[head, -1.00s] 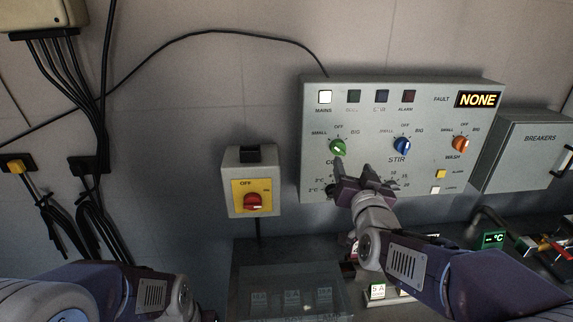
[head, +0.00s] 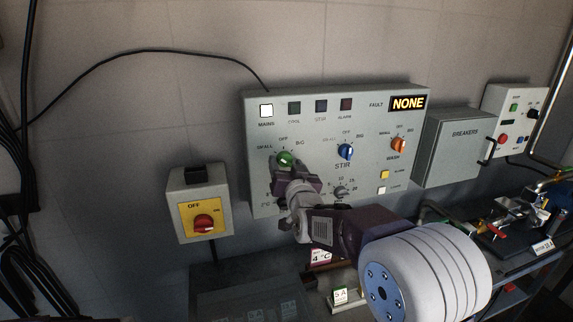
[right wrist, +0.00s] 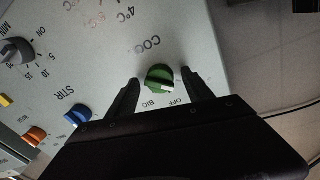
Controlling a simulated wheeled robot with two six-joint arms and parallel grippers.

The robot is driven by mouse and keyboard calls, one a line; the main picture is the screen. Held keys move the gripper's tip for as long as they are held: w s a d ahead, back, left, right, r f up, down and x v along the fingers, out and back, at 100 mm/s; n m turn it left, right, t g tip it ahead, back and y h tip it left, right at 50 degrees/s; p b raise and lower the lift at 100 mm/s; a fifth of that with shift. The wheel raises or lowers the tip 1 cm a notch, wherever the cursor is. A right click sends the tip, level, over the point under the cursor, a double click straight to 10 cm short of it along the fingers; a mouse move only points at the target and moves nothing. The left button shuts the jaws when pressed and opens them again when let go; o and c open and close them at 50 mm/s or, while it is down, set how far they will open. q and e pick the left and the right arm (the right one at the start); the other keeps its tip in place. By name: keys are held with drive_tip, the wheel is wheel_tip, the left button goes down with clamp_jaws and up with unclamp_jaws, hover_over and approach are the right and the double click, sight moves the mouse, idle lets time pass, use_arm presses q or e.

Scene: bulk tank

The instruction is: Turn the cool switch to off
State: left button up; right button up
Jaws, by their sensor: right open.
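The cool switch is a green round knob (head: 285,159) at the left of the grey control panel (head: 262,189), below its OFF label. It also shows in the right wrist view (right wrist: 160,77), with a white mark on the side near OFF; its exact setting is hard to tell. My right gripper (head: 284,168) is at the knob and hides the panel's lower left in the head view. In the right wrist view the open fingers stand one on each side of the knob, with gaps. Whether they reach its depth is unclear. My left gripper is out of view.
The blue stir knob (head: 345,152) and orange wash knob (head: 398,145) are to the right on the panel. A breakers box (head: 452,150) is at the right. A bench with equipment lies below.

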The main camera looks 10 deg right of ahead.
clamp_jaws()
